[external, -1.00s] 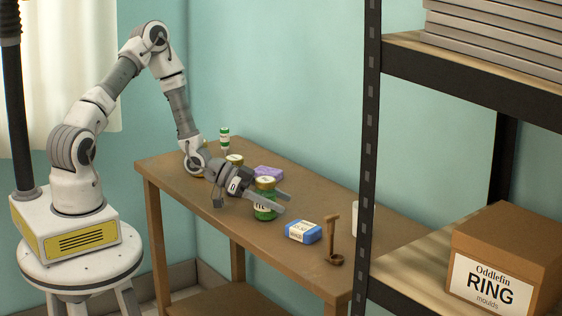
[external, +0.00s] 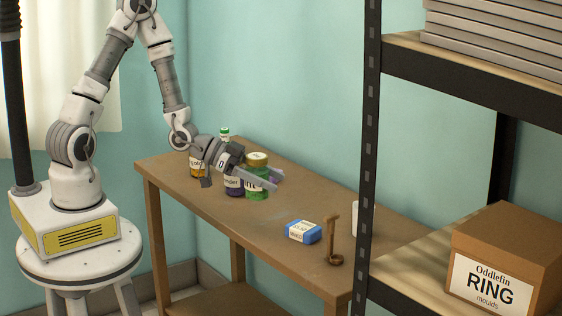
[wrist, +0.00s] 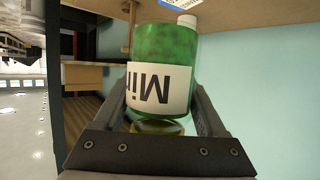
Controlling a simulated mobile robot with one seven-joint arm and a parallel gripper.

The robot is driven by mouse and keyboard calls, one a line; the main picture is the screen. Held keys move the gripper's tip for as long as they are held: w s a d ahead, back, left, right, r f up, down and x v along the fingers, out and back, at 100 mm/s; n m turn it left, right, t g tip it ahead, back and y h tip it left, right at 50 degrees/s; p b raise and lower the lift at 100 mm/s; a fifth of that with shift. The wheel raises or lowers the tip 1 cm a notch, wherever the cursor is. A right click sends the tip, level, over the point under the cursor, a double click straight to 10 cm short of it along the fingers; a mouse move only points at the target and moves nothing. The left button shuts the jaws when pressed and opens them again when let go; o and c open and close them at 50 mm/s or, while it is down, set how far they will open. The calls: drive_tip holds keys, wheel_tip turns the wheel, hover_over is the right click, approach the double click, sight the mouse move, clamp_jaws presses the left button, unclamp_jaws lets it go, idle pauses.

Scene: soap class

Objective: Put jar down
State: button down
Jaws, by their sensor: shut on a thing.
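The jar (external: 257,160) is green with a gold lid and a white label. My gripper (external: 273,181) is shut on it, with one finger on each side. In the wrist view the jar (wrist: 165,45) shows upside down between the fingers, its lid end towards the palm and its label reading "Min". The jar looks upright in the external view, above or on the wooden table (external: 215,212). I cannot tell whether its base touches the top.
A purple jar (external: 235,188) stands close left of the held jar. An orange jar (external: 197,169) is further left. A blue and white box (external: 303,231), a brown stand (external: 333,240) and a white cylinder (external: 356,219) are to the right. A shelf post (external: 368,150) rises at the right.

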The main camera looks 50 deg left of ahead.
drive_tip(key=w+d+r+n+t+y+b, duration=0.25)
drive_tip(key=w+d, duration=0.35)
drive_tip(key=w, duration=0.3)
drive_tip(key=w+d+r+n+t+y+b, duration=0.15)
drive_tip(key=w+d+n+y, duration=0.3)
drive_tip(key=w, duration=0.45)
drive_tip(key=s+d+f+n+t+y+b, duration=0.1)
drive_tip(key=s+d+f+n+y+b, duration=0.15)
drive_tip(key=d, duration=0.55)
drive_tip(key=s+d+f+n+y+b, duration=0.1)
drive_tip(key=s+d, duration=0.3)
drive_tip(key=d, duration=0.5)
drive_tip(key=w+a+f, duration=0.1)
drive_tip(key=w+f, duration=0.1)
drive_tip(key=w, duration=0.1)
drive_tip(key=w+a+f+b, duration=0.1)
drive_tip(key=w+a+f, duration=0.1)
drive_tip(key=w, duration=0.2)
drive_tip(key=w+a+f+b, duration=0.1)
drive_tip(key=w+f, duration=0.1)
drive_tip(key=w, duration=0.1)
drive_tip(key=shift+w+a+f, duration=0.2)
drive_tip(key=shift+a+f, duration=0.1)
drive_tip(key=shift+f, duration=0.1)
drive_tip(key=shift+f+b, duration=1)
drive_tip(key=shift+f, duration=0.95)
drive_tip(key=shift+f, duration=0.1)
